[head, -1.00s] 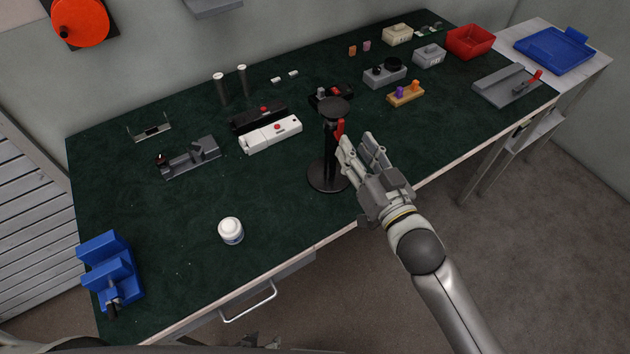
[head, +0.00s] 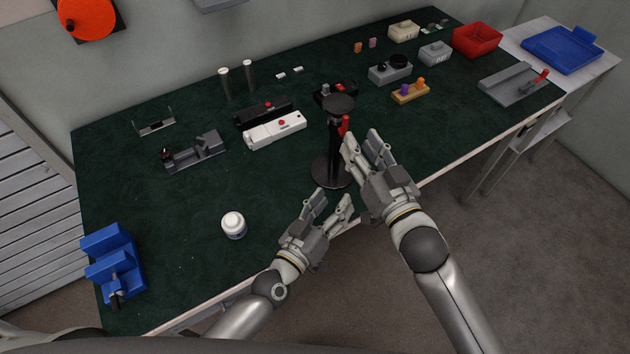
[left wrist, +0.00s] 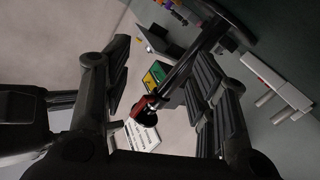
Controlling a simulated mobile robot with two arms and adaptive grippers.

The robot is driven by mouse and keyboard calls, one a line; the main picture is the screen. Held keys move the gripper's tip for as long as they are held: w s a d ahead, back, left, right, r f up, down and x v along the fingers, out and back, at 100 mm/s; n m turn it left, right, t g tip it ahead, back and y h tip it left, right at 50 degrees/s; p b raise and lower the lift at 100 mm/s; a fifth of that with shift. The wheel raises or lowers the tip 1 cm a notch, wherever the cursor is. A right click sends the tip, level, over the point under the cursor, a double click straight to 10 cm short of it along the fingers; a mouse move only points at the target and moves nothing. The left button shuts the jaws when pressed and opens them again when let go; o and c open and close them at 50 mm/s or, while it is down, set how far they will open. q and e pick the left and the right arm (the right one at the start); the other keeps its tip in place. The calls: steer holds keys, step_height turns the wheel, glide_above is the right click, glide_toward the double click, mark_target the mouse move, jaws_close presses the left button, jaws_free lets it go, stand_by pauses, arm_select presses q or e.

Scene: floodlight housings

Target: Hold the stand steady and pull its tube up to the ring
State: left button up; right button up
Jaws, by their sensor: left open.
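The black stand has a round base (head: 333,172), an upright tube, a flat disc top (head: 339,104) and a red lever (head: 345,125). It stands upright near the table's front edge. My right gripper (head: 363,146) is open, just right of the tube and apart from it. My left gripper (head: 328,202) is open and empty, in front of the base, pointing toward the stand. In the left wrist view the stand's tube (left wrist: 180,75) shows slanting between the open fingers (left wrist: 160,60); I cannot tell how far beyond them it is. I cannot make out the ring.
Behind the stand are a white device (head: 275,131), a black device (head: 263,111) and a small black-and-red item (head: 336,93). A blue holder (head: 112,265) is at the left end. The green top between bottle and stand is clear.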

mark_target(333, 149)
arm_select(q)
steer(key=w+a+r+m+t+y, duration=0.1)
steer(key=w+a+r+m+y, duration=0.1)
steer(key=w+a+r+m, duration=0.15)
steer(key=shift+n, duration=0.35)
steer(key=x, duration=1.1)
steer(key=shift+w+a+f, duration=0.2)
steer(key=shift+w+f, duration=0.05)
steer(key=shift+f, duration=0.1)
steer(key=shift+c, duration=0.3)
steer(key=shift+c, duration=1.2)
steer(key=shift+c, duration=0.4)
jaws_close()
